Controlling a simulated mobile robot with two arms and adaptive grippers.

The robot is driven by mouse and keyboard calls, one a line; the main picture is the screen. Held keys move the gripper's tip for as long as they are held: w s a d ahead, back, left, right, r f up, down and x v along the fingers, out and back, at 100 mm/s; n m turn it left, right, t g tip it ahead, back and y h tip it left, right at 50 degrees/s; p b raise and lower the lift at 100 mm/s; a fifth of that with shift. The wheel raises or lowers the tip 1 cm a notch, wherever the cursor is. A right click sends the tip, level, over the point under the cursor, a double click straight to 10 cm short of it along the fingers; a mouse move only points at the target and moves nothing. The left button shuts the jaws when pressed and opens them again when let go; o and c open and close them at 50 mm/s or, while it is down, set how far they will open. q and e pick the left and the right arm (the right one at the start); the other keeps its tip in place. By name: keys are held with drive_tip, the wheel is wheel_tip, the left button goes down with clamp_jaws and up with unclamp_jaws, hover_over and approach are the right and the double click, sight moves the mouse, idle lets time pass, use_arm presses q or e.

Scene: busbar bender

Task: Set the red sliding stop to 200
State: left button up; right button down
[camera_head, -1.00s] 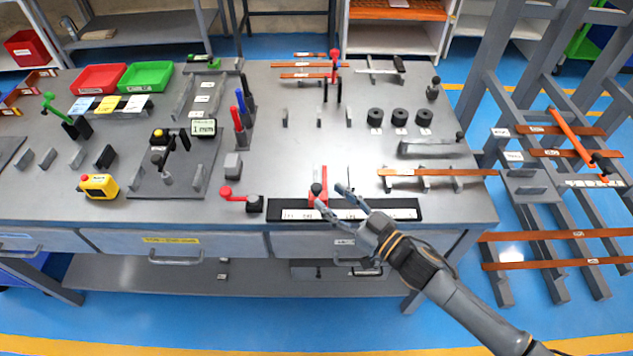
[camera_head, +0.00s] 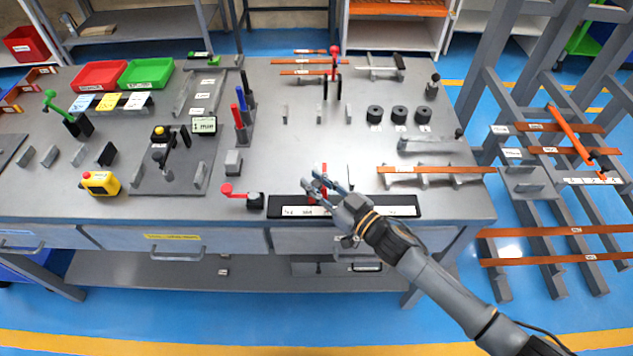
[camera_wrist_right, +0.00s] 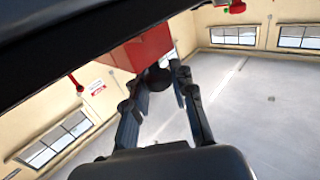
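The red sliding stop (camera_head: 324,172) stands on the black scale rail (camera_head: 262,206) at the front of the bench. My right gripper (camera_head: 314,184) is at the stop, its fingers and hand covering much of it in the head view. In the right wrist view the stop's red block (camera_wrist_right: 140,48) and its dark round knob (camera_wrist_right: 157,78) show. My right gripper's open fingers (camera_wrist_right: 160,84) are on either side of the knob with a gap between them; whether either touches is unclear. The scale's white strip (camera_head: 403,211) is partly hidden; its numbers are unreadable. My left gripper is out of view.
A thin upright pin (camera_head: 350,175) stands behind the rail. The bench front edge is close below.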

drive_tip(key=shift+f, duration=0.1)
idle(0.3)
drive_tip(key=c, duration=1.1)
unclamp_jaws()
drive_tip(key=shift+d, duration=0.1)
drive_tip(key=v, duration=1.2)
